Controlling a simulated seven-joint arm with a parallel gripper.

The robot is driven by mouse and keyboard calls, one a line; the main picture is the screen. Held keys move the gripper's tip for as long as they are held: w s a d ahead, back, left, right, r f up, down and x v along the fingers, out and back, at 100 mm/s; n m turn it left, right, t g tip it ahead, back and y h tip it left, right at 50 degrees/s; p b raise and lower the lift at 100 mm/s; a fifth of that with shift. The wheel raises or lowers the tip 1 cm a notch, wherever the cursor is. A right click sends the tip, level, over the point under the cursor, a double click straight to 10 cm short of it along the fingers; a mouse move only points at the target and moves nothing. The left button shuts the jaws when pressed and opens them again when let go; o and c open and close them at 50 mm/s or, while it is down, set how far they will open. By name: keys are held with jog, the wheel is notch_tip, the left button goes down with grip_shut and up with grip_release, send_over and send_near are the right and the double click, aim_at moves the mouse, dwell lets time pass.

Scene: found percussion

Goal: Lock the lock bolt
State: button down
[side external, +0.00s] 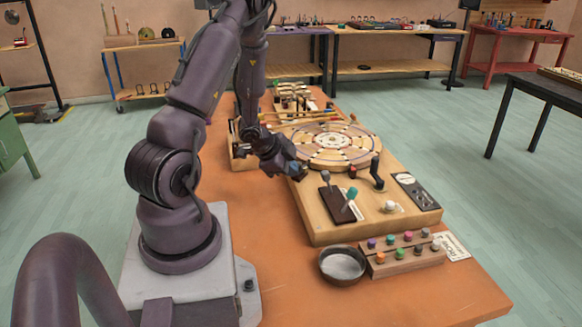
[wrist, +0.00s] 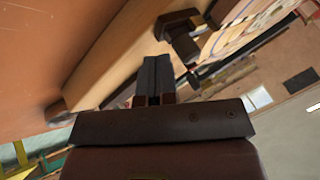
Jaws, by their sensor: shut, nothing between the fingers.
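My gripper (side external: 299,171) is at the left edge of the wooden board, beside the round patterned disc (side external: 335,142). In the wrist view its fingers (wrist: 156,66) are together and hold nothing. A dark bolt-like fitting (wrist: 181,38) sits on the board edge just beyond the fingertips, a little to the right, and looks like the lock bolt. The fingers appear close to it but apart. In the side view I cannot make this fitting out; the gripper seems to cover it. Whether the bolt is locked is not clear.
The wooden board (side external: 330,228) carries a grey-topped lever (side external: 326,178), a green-topped lever (side external: 350,195), a black lever (side external: 377,172) and a switch plate (side external: 416,191). A dark bowl (side external: 342,265) and a rack of coloured pegs (side external: 405,262) stand in front. The orange table's near right is clear.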

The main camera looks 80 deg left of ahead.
jog(key=shift+w+a, duration=0.2)
jog(key=shift+a, duration=0.2)
jog(key=shift+w+a, duration=0.9)
jog(key=shift+w, duration=0.05)
jog(key=s+d+r, duration=0.5)
jog(key=s+r, duration=0.3)
jog(key=shift+d, duration=0.15)
